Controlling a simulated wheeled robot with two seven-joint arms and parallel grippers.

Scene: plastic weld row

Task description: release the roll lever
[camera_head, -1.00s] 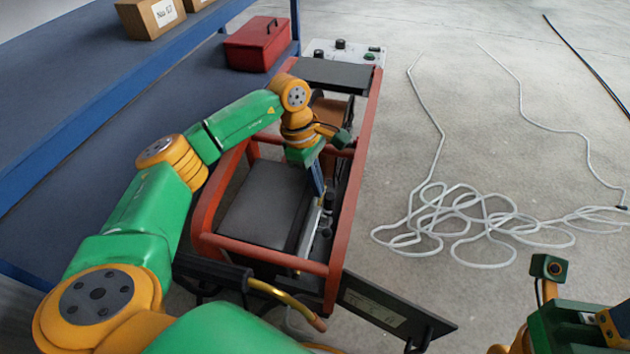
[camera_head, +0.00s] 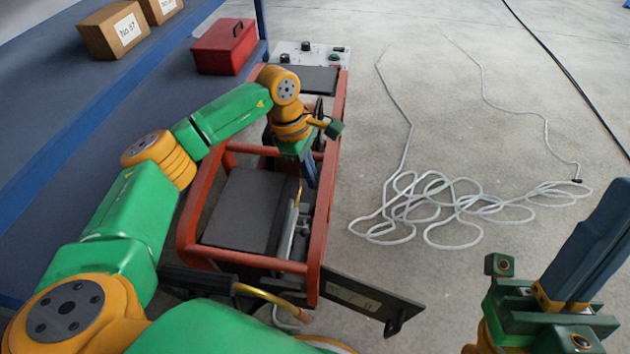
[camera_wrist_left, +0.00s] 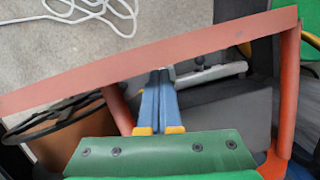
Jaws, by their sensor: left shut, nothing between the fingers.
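My left gripper (camera_head: 310,182) is inside the red-framed welding machine (camera_head: 324,240), fingers pointing down, together and empty. In the left wrist view its blue fingers (camera_wrist_left: 160,74) lie side by side below the red rail. A silver lever-like part (camera_wrist_left: 208,72) with a rounded end lies just right of the fingertips, seemingly apart from them. In the head view a silver bar (camera_head: 288,232) stands left of the gripper, with a thin yellow rod above it. I cannot tell for certain which part is the roll lever. My right gripper (camera_head: 618,205) is raised at the lower right, far from the machine.
A blue bench (camera_head: 150,95) runs along the left, with a red toolbox (camera_head: 224,46) and cardboard boxes (camera_head: 113,30). A white hose (camera_head: 440,205) lies coiled on the floor right of the machine. A dark plate (camera_head: 365,296) juts from the machine's front.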

